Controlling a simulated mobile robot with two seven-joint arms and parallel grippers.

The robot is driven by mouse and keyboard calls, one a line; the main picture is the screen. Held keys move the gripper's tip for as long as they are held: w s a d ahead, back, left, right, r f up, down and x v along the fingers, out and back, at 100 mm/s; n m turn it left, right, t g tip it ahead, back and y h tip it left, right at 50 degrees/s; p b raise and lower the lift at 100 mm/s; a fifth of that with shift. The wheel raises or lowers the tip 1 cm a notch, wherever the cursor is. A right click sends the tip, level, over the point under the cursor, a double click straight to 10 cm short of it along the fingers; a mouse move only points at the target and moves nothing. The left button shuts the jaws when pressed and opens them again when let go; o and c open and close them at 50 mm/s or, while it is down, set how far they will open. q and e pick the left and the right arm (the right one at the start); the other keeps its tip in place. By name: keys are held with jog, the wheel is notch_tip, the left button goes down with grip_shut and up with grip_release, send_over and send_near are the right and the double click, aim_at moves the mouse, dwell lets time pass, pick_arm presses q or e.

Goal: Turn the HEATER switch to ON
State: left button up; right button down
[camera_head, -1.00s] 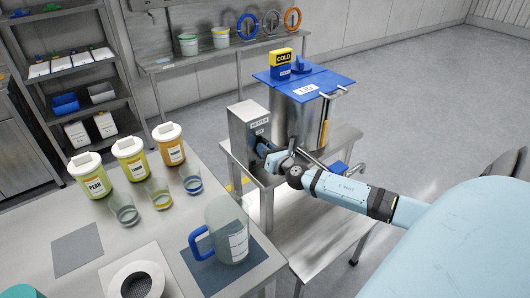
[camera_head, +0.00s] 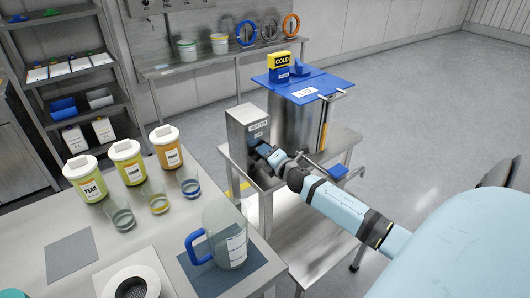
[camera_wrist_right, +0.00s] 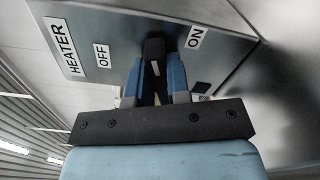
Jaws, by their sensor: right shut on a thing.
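The heater box (camera_head: 248,135) is a grey metal housing on the steel stand, left of the pot. In the right wrist view its face carries the HEATER label (camera_wrist_right: 61,47), the OFF label (camera_wrist_right: 102,56) at left and the ON label (camera_wrist_right: 195,37) at right. The black switch knob (camera_wrist_right: 154,50) with a white mark lies between these two labels. My right gripper (camera_head: 267,154) is at the box front, its blue fingers (camera_wrist_right: 156,80) shut on the knob. The fingers hide part of the knob, and I cannot tell its exact setting.
A steel pot (camera_head: 292,125) with a blue lid and a COLD block (camera_head: 282,60) stands right beside the box. The near table (camera_head: 45,220) holds several juice containers, glasses and a jug (camera_head: 226,235). Open floor lies to the right.

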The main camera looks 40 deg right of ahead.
jog(key=m+p, duration=0.1)
jog(key=m, duration=0.2)
pick_arm(q)
jog(key=shift+s, duration=0.1)
pick_arm(e)
jog(key=shift+f+m, duration=0.15)
jog(key=shift+m, duration=0.45)
pick_arm(q)
jog(key=shift+a+r, duration=0.15)
jog(key=shift+r, duration=0.05)
pick_arm(e)
jog(key=c, duration=1.1)
grip_release()
pick_arm(q)
jog(key=shift+d+r, duration=0.1)
jog(key=shift+d, duration=0.15)
pick_arm(e)
jog(key=shift+s, duration=0.25)
pick_arm(q)
jog(key=shift+a, duration=0.15)
pick_arm(e)
jog(key=s, duration=0.4)
jog(key=s+a, duration=0.1)
jog(key=s, duration=0.8)
jog(key=shift+s+a, duration=0.15)
jog(key=shift+a, duration=0.05)
